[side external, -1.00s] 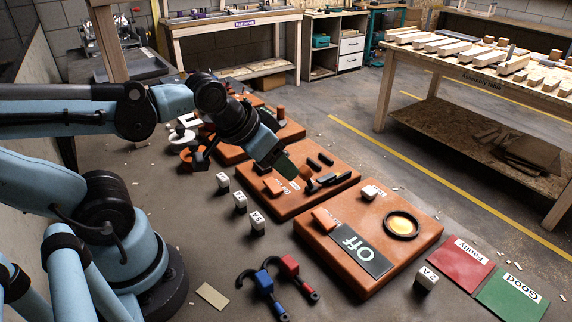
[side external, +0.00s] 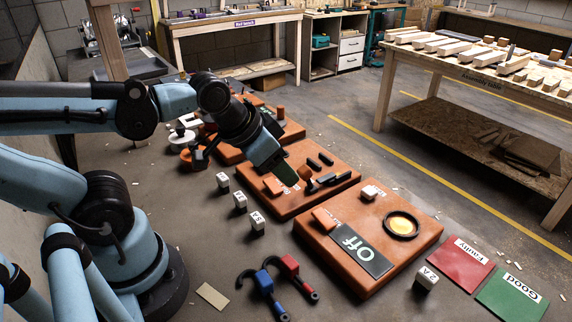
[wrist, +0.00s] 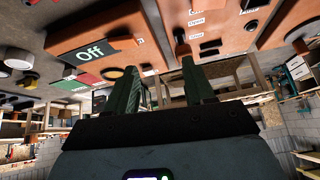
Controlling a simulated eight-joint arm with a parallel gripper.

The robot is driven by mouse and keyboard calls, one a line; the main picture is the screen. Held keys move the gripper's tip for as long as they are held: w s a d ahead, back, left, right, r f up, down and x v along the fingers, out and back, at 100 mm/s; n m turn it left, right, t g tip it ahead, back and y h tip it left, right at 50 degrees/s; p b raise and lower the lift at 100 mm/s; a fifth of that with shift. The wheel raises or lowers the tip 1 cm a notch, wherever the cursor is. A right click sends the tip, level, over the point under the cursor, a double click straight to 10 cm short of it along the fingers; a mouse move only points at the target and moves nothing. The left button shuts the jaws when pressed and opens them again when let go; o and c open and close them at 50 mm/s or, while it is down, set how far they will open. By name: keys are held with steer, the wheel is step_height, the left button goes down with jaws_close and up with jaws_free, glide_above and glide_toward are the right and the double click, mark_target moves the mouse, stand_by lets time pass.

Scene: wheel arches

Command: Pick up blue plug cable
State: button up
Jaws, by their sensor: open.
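The blue plug cable (side external: 263,281) lies on the grey surface at the lower middle of the side view. It has a blue block body and a curved black lead. My gripper (side external: 288,178) is well behind it, over the middle orange board, pointing down and to the right. In the wrist view my gripper (wrist: 158,82) is open, with two green fingers apart and nothing between them. I cannot make out the blue plug cable in the wrist view.
A red plug cable (side external: 290,266) lies just right of the blue one. The "Off" board (side external: 395,262) stands to the right, and the middle orange board (side external: 338,165) lies beneath my gripper. White labelled cubes (side external: 257,221) stand between. A red "Faulty" card (side external: 462,263) and a green "Good" card (side external: 512,297) lie at right.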

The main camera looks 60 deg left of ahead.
steer(key=s+d+m+g, duration=0.4)
steer(key=s+d+m, duration=0.1)
steer(key=d+m, duration=0.35)
steer(key=m+g, duration=0.3)
steer(key=m, duration=0.6)
glide_above(266, 281)
steer(key=shift+f, duration=5.95)
jaws_close()
